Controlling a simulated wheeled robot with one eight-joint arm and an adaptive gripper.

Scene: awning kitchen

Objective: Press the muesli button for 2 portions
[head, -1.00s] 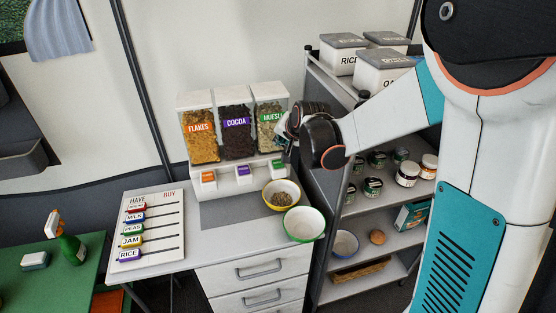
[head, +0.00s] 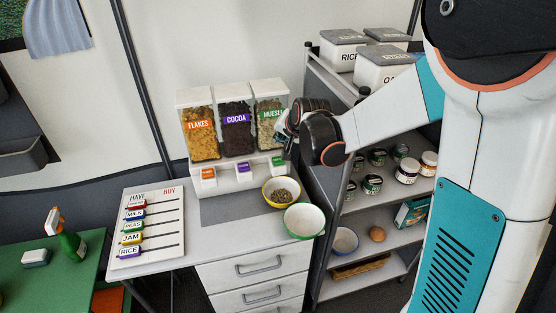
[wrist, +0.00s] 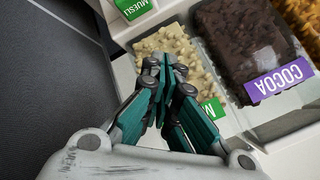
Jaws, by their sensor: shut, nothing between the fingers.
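The muesli dispenser (head: 269,122) is the right one of three clear bins. Its green-labelled button (head: 277,162) is on the white base below, and shows in the wrist view (wrist: 133,8). My gripper (head: 287,152) is beside the bin's right front, just above the button. In the wrist view my gripper (wrist: 166,68) has its teal fingers together, empty, in front of the muesli bin and apart from the button. A yellow bowl (head: 268,196) with muesli in it stands below the muesli button.
The cocoa bin (head: 236,139) and flakes bin (head: 202,138) stand to the left. A green-rimmed white bowl (head: 304,222) stands at the counter's front right edge. A shelf rack (head: 384,203) with jars is right of the counter. A shopping board (head: 148,226) lies at left.

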